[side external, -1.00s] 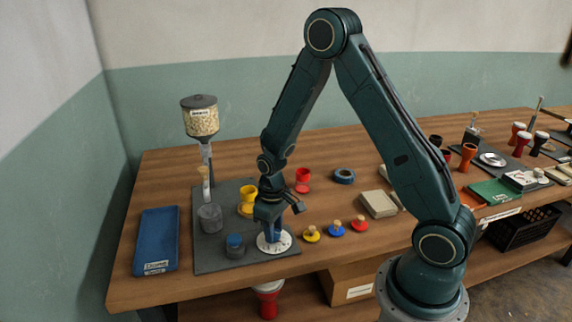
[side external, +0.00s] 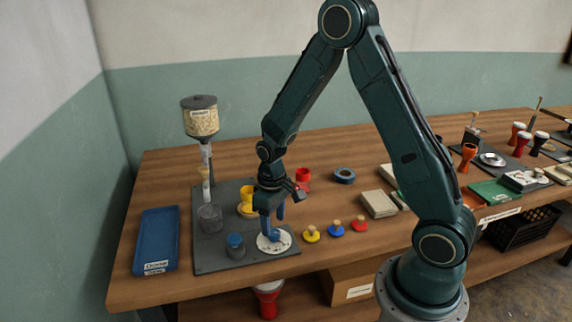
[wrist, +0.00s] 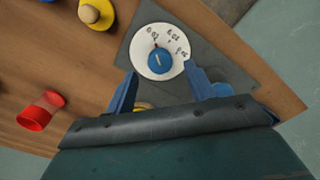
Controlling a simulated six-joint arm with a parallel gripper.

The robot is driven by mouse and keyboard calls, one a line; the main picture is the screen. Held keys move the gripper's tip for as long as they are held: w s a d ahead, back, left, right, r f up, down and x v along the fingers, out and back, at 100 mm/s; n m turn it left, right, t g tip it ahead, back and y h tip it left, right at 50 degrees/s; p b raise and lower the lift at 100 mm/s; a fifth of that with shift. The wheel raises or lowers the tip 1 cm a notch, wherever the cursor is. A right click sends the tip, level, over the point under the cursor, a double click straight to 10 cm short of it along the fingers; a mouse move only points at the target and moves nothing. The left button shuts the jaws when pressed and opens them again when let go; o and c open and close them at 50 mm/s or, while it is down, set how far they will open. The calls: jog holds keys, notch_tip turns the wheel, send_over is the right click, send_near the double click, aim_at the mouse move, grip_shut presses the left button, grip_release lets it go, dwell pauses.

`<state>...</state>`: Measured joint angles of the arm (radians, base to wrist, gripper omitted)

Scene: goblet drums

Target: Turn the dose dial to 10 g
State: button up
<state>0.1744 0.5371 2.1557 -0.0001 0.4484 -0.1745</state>
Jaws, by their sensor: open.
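The dose dial is a white disc (wrist: 141,66) with a blue knob (wrist: 159,61) in its middle. In the side view the white disc (side external: 285,245) lies at the front right of the grey mat. My gripper (side external: 273,217) is open and empty just above the dial, its blue fingers pointing down. In the wrist view the two fingers (wrist: 159,72) stand apart on either side below the knob, apparently clear of it.
A blue-lidded jar (side external: 235,245), a clear cup (side external: 209,218) and a yellow cup (side external: 246,196) stand nearby on the grey mat (side external: 208,260). A grain hopper (side external: 200,120) rises behind. Yellow, blue and red knobbed pieces (side external: 336,230) lie right of the dial. A blue tray (side external: 156,240) lies left.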

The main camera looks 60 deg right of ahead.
aim_at(273, 232)
notch_tip(273, 232, up, 11)
jog(key=shift+f, duration=0.15)
dwell(0.4)
jog(key=s+a+r+t, duration=0.2)
jog(key=s+a+r, duration=0.1)
jog(key=s+r, duration=0.4)
jog(key=s+a+r+t, duration=0.3)
jog(key=s+r, duration=0.4)
jog(key=s, duration=0.5)
jog(key=shift+a+r+t, duration=0.25)
jog(key=shift+r+t, duration=0.05)
jog(key=shift+r, duration=0.05)
